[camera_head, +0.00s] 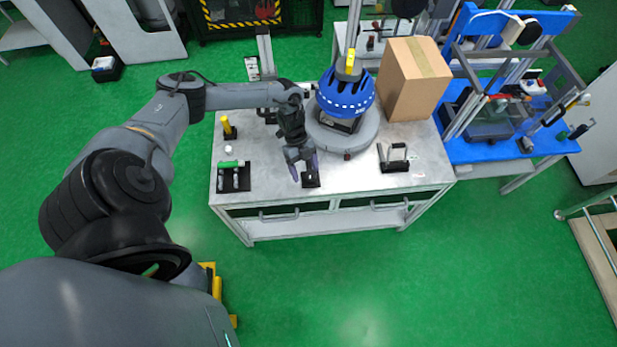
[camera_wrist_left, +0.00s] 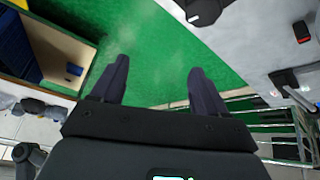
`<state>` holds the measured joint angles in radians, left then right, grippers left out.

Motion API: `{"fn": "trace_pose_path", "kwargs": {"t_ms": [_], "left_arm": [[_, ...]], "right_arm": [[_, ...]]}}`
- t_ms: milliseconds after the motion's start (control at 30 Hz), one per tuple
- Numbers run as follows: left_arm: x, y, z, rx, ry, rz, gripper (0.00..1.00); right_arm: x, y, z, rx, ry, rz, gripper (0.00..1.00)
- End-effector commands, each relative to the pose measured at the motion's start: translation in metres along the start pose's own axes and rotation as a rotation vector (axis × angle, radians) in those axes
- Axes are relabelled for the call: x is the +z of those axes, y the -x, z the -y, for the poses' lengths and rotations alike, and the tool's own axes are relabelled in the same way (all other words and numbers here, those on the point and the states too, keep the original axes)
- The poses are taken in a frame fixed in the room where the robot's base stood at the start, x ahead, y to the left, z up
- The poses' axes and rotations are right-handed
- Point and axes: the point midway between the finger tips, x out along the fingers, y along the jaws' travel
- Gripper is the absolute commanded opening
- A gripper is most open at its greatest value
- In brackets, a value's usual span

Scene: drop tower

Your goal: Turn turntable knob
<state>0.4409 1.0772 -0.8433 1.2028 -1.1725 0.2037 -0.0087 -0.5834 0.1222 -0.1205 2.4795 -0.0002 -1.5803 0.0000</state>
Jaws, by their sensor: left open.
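A round grey turntable (camera_head: 372,138) stands on the workbench, with a blue dome-shaped part (camera_head: 346,98) above it. A small black block (camera_head: 311,181) lies at the bench's front edge, just in front of my left gripper; I cannot tell for sure whether it carries the knob. A black knob-like part (camera_wrist_left: 203,10) shows at the top edge of the left wrist view, cut off by the frame. My left gripper (camera_head: 303,172) points down by the block, fingers apart. In the left wrist view its fingers (camera_wrist_left: 160,75) are open with nothing between them. My right gripper is not in view.
The workbench (camera_head: 262,178) also bears a black rack (camera_head: 234,178) with a green-topped item, a yellow-topped post (camera_head: 228,128), a cardboard box (camera_head: 411,78) and a black holder with a pale handle (camera_head: 394,158). A blue table (camera_head: 465,150) adjoins at the right. Green floor lies open in front.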

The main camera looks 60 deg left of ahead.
Motion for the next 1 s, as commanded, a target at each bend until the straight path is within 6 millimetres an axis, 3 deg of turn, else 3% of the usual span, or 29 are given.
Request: {"fn": "trace_pose_path", "kwargs": {"t_ms": [33,200,433,667,1000], "left_arm": [[0.019,0.006,0.006,-0.014,0.005,0.030,0.74],[0.048,0.032,0.018,-0.053,0.011,0.090,0.74],[0.052,0.042,0.030,-0.084,0.006,0.103,0.74],[0.053,0.024,0.033,-0.086,0.006,0.102,0.74],[0.058,-0.025,0.037,-0.086,0.006,0.101,0.74]], "right_arm": [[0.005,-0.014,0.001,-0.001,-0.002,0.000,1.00],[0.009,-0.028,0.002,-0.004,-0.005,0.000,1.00],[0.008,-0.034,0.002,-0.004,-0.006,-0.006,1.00],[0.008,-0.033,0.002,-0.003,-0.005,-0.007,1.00],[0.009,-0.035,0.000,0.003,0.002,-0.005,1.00]]}}
